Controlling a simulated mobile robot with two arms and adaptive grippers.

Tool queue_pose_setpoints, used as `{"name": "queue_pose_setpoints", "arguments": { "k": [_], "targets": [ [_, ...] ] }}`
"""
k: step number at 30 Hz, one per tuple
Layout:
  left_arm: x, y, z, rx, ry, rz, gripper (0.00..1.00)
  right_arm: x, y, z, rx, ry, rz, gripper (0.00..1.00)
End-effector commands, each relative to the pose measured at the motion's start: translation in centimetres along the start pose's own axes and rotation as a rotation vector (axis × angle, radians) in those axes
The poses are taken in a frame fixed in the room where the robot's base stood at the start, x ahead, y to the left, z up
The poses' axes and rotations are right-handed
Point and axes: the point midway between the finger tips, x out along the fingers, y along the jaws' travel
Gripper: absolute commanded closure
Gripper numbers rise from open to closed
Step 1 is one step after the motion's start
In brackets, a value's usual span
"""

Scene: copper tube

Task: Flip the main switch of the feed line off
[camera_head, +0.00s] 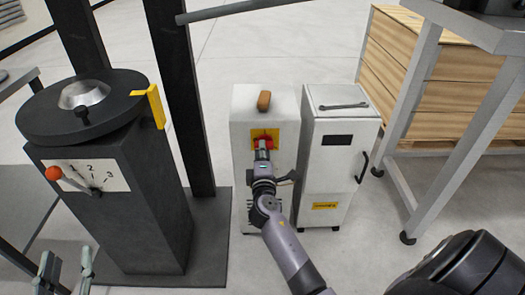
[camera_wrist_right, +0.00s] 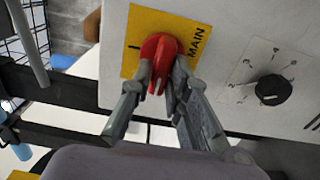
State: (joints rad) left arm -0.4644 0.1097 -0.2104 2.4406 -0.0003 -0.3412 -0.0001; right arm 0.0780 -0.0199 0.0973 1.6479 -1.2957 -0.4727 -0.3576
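The main switch is a red rotary knob (camera_wrist_right: 158,52) on a yellow plate (camera_wrist_right: 190,25) marked MAIN. In the head view the red knob (camera_head: 265,142) is on the upper front of a white cabinet (camera_head: 241,105). My right gripper (camera_head: 262,153) is at the knob. In the right wrist view its fingertips (camera_wrist_right: 164,78) lie close on both sides of the knob's handle and seem to touch it. The fingers hide part of the knob. My left gripper (camera_head: 66,268) is at the lower left, fingers apart, empty and away from the cabinet.
A black dial (camera_wrist_right: 273,89) sits beside the switch. A second white cabinet (camera_head: 335,150) stands to the right, near a metal table frame (camera_head: 445,165) and wooden crates (camera_head: 450,80). A dark machine (camera_head: 135,205) with an orange-knobbed lever (camera_head: 54,173) and a dark post stand left.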

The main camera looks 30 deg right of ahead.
Motion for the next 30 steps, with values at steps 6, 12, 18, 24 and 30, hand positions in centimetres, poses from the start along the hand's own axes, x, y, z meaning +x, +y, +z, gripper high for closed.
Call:
{"name": "queue_pose_setpoints", "arguments": {
  "k": [6, 12, 18, 24, 30],
  "targets": [
    [0.0, 0.0, 0.0, 0.000, 0.001, 0.000, 0.60, 0.0, 0.0, 0.0, 0.003, 0.000, 0.000, 0.67],
    [0.0, 0.0, -0.1, 0.000, 0.003, 0.000, 0.60, 0.0, 0.0, 0.0, 0.004, -0.001, -0.001, 0.66],
    [0.0, 0.0, 0.1, 0.000, -0.001, 0.000, 0.60, -0.6, -0.1, 0.0, 0.004, 0.000, -0.002, 0.66],
    [0.0, 0.0, 0.1, 0.000, 0.000, 0.000, 0.60, -4.1, -0.2, 0.0, 0.004, 0.001, -0.004, 0.66],
    [0.0, 0.0, 0.0, 0.000, 0.000, 0.000, 0.60, -8.4, -0.2, 0.0, 0.004, 0.000, -0.005, 0.66]
  ]
}}
